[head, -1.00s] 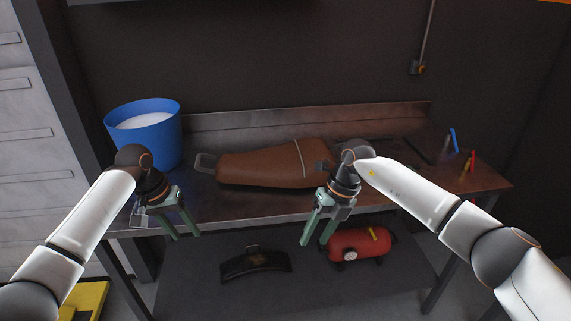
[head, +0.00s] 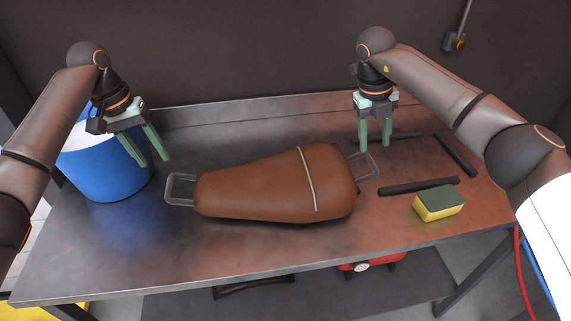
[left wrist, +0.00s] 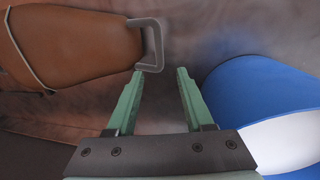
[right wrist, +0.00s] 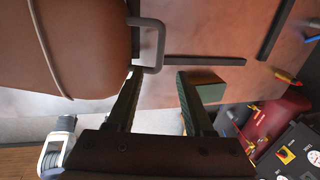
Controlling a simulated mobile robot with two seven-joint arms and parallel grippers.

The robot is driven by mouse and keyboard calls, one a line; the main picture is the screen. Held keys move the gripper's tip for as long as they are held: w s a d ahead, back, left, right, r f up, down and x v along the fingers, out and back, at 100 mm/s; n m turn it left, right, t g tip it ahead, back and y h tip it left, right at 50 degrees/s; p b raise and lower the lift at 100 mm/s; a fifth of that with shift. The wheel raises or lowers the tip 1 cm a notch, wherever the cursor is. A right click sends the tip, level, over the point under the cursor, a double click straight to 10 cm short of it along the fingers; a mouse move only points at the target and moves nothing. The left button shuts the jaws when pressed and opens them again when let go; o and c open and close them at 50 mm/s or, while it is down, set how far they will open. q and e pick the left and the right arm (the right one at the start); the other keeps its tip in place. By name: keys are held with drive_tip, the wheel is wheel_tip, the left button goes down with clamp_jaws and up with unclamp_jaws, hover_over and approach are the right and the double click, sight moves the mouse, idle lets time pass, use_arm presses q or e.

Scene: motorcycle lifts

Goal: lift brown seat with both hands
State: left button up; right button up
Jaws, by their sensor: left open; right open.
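The brown seat (head: 270,185) lies flat on the metal workbench, with a light strap across it and a grey handle at each end. My left gripper (head: 153,161) is open and empty, above and left of the left handle (head: 169,189). In the left wrist view that handle (left wrist: 157,40) shows just beyond the left fingertip. My right gripper (head: 376,146) is open and empty, above and behind the right handle (head: 372,166). In the right wrist view the handle (right wrist: 158,45) appears beyond the left fingertip. Neither gripper visibly holds a handle.
A blue bucket (head: 105,170) stands on the bench (head: 110,250) behind my left gripper. A green and yellow sponge (head: 438,204) and dark bars (head: 418,186) lie right of the seat. A red tank (head: 375,264) is below. The bench front is clear.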

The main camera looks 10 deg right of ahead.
sight(172, 183)
use_arm(q)
drive_tip(key=f, duration=0.4)
drive_tip(key=d+f, duration=0.1)
drive_tip(key=f, duration=0.3)
drive_tip(key=d+f, duration=0.1)
drive_tip(key=f, duration=0.3)
drive_tip(key=shift+w+d+f, duration=0.1)
drive_tip(key=shift+d, duration=0.1)
use_arm(e)
drive_tip(key=f, duration=0.4)
drive_tip(key=d+f, duration=0.1)
drive_tip(key=f, duration=0.3)
drive_tip(key=d+f, duration=0.1)
drive_tip(key=f, duration=0.3)
drive_tip(key=shift+w+d+f, duration=0.1)
drive_tip(key=shift+d, duration=0.1)
use_arm(q)
drive_tip(key=shift+c, duration=0.2)
use_arm(e)
drive_tip(key=shift+c, duration=0.2)
use_arm(q)
clamp_jaws()
use_arm(e)
clamp_jaws()
